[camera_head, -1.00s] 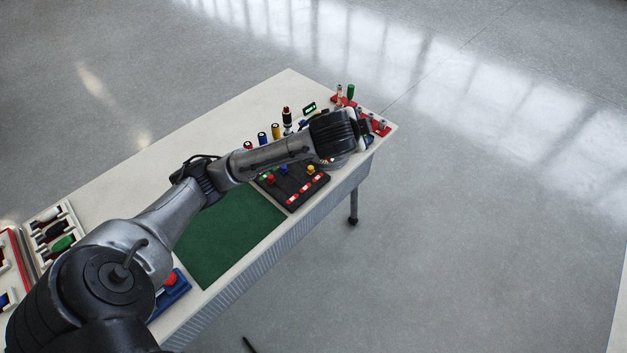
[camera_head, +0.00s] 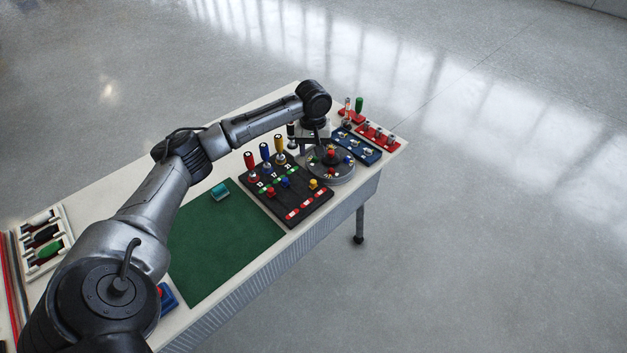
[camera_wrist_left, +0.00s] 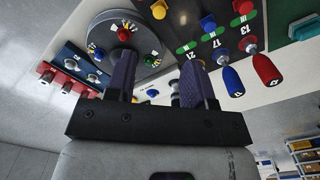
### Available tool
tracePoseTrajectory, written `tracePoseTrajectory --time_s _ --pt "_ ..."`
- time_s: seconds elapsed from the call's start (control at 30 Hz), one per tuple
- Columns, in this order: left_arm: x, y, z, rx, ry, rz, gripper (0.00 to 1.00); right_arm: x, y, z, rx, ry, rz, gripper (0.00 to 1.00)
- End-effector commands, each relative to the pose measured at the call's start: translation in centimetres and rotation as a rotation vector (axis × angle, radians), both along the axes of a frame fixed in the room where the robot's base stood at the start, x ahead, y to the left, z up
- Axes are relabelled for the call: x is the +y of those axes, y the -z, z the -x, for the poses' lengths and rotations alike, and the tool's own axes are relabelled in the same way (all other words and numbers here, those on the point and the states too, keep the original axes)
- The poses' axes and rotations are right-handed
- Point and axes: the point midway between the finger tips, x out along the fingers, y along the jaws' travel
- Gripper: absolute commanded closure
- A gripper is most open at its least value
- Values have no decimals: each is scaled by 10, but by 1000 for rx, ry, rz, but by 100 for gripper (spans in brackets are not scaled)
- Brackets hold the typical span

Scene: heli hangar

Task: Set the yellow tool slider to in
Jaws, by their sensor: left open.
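The yellow slider knob (camera_head: 313,184) sits on the black panel (camera_head: 285,205), near its right side. It also shows at the top of the left wrist view (camera_wrist_left: 159,9), ahead of the fingers. Red (camera_head: 270,192) and blue (camera_head: 284,183) knobs sit on the same panel. My left gripper (camera_head: 312,143) is above the table beyond the panel, beside the round grey dial. In the left wrist view its two fingers (camera_wrist_left: 160,78) are apart with nothing gripped between them; the yellow knob is clear of both. My right gripper is out of view.
Red (camera_head: 249,160), blue (camera_head: 265,151) and yellow (camera_head: 279,143) handled tools stand along the panel's back edge. The round dial (camera_head: 340,178) and a blue rack (camera_head: 367,156) lie to the right.

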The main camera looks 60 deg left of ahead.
Motion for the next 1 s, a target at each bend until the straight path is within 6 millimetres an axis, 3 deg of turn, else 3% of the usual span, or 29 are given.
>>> tracePoseTrajectory --time_s 0.6,0.8,1.0 --pt "0 103 1 2 -8 -1 52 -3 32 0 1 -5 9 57" --pt "0 124 0 0 -7 -2 52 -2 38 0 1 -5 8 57" --pt "0 134 0 0 -7 -2 52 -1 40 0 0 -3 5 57"
